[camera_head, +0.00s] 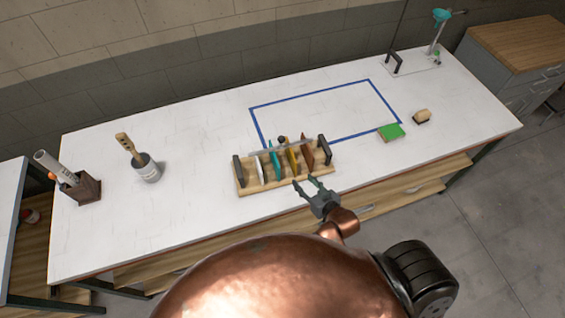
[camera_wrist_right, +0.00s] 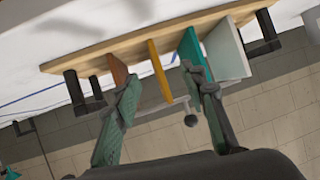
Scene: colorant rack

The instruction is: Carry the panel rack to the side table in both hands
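The panel rack (camera_head: 290,182) is a wooden base on the white workbench, with several upright coloured panels and a black handle at each end. Its left handle (camera_head: 238,171) and right handle (camera_head: 324,150) both stand clear. My right gripper (camera_head: 309,187) is at the rack's front edge, near its right half, with its fingers spread and nothing between them. In the right wrist view the open fingers (camera_wrist_right: 160,98) show in front of the orange panel (camera_wrist_right: 160,71) and the teal panel (camera_wrist_right: 190,48); contact cannot be told. My left gripper is not in view.
A blue-taped rectangle (camera_head: 309,96) lies behind the rack. A green sponge (camera_head: 390,132) and a brush (camera_head: 422,117) sit to the right. A can with a brush (camera_head: 146,168) and a dark holder (camera_head: 84,188) stand left. Another white table (camera_head: 10,200) is at the far left.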

